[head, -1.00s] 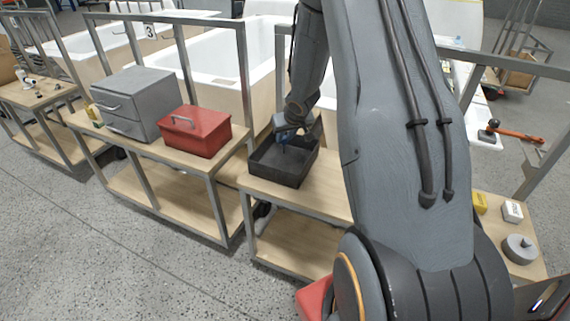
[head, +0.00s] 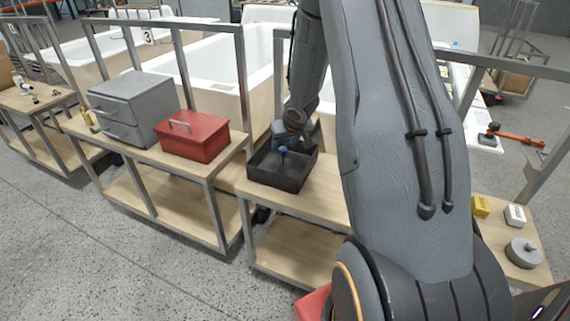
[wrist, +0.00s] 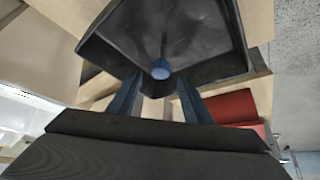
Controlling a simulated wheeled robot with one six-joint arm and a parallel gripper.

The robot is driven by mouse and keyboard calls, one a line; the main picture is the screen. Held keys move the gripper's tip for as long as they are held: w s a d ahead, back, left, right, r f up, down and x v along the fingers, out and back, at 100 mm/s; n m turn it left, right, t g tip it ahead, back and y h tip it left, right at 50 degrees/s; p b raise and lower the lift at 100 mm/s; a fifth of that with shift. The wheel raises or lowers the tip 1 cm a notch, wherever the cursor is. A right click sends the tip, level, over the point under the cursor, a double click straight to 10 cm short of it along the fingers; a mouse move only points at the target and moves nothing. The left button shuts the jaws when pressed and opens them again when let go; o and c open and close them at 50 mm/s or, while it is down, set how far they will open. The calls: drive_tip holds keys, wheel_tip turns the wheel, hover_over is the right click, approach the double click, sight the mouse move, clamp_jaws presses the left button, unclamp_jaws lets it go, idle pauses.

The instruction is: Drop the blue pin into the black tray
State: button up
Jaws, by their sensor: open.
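The black tray (head: 262,182) sits on the wooden bench top in the head view; its dark inner floor also shows in the wrist view (wrist: 205,35). The blue pin (wrist: 161,70) shows in the wrist view just past my fingertips, over the inside of the tray. Its round blue end faces me and a thin stem runs behind it. In the head view the pin (head: 282,150) is a small blue spot within the tray's outline. I cannot tell whether it touches the tray floor. My gripper (wrist: 160,88) is open above the tray, its two fingers apart with nothing between them.
A red toolbox (head: 195,142) and a grey drawer cabinet (head: 135,112) stand on the bench to the left. A yellow block (head: 481,206), a white box (head: 515,215) and a grey round part (head: 524,252) lie at the right. Metal frame posts rise behind the benches.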

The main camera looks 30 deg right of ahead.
drive_tip(key=p+v, duration=0.2)
drive_tip(key=v, duration=0.5)
drive_tip(key=shift+r, duration=0.3)
drive_tip(key=shift+s, duration=0.15)
drive_tip(key=s+a+r+g, duration=0.3)
drive_tip(key=s+a, duration=0.6)
drive_tip(key=s, duration=0.4)
drive_tip(key=s+a+r+n+g, duration=0.1)
drive_tip(key=s+a+r+g, duration=0.2)
drive_tip(key=s+a, duration=0.7)
drive_tip(key=s+r, duration=0.1)
drive_tip(key=s, duration=0.3)
drive_tip(key=shift+s+a+y, duration=0.2)
drive_tip(key=shift+s+y, duration=0.15)
drive_tip(key=shift+y, duration=0.05)
drive_tip(key=shift+w, duration=0.1)
drive_tip(key=shift+c, duration=0.2)
